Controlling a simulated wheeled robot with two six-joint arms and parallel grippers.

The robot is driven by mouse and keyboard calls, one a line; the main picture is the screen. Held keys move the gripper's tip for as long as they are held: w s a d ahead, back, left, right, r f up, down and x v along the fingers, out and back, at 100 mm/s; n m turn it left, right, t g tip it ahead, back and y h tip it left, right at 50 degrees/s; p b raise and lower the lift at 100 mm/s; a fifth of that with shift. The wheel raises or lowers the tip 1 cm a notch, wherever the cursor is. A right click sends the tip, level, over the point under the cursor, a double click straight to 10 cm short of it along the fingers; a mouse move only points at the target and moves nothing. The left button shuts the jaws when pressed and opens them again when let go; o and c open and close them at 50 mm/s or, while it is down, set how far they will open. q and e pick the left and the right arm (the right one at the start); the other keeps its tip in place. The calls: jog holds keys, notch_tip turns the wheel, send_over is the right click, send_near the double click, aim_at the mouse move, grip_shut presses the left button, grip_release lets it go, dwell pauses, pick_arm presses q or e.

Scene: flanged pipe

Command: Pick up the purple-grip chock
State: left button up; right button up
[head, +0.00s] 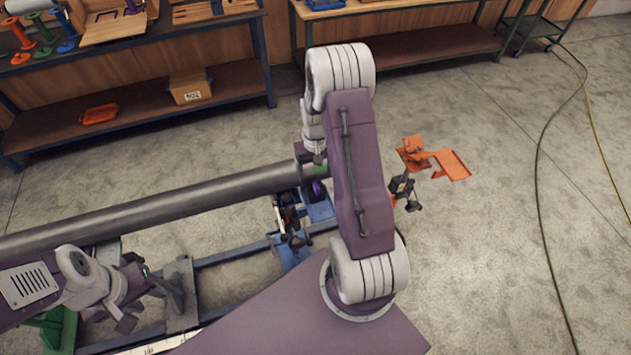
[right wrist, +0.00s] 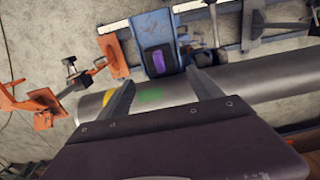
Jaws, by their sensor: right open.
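The purple-grip chock shows its purple grip (right wrist: 158,59) on a blue block in the right wrist view, beside the grey pipe (right wrist: 240,92). In the head view only a bit of the purple grip (head: 318,190) shows under the pipe's end, partly behind my right arm. My right gripper (right wrist: 160,79) is open and empty over the pipe, its fingers apart and pointing toward the chock. In the head view it (head: 310,157) is near the pipe's right end, mostly hidden by my arm. My left gripper (head: 145,303) looks open and empty, in front of the pipe at the lower left.
A blue frame with rails (head: 235,251) lies beneath the pipe. An orange stand (head: 450,163) with a dark clamp stands right of the pipe's end. Workbenches with shelves (head: 130,118) line the back. A cable runs along the floor at right; the floor between is clear.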

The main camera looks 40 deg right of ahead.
aim_at(315, 182)
jog(key=shift+s+a+f, duration=0.15)
jog(key=shift+a+f, duration=0.05)
jog(key=shift+f, duration=0.15)
notch_tip(315, 182, down, 2)
jog(key=shift+a+f+p, duration=0.15)
jog(key=shift+f+p, duration=0.05)
jog(key=shift+p, duration=0.45)
jog(key=shift+d+f, duration=0.2)
jog(key=shift+f, duration=0.3)
notch_tip(315, 182, down, 4)
jog(key=shift+a+f+p, duration=0.1)
jog(key=shift+f+p, duration=0.15)
jog(key=shift+p, duration=0.95)
jog(key=shift+f, duration=0.3)
grip_shut()
jog(key=shift+r, duration=0.15)
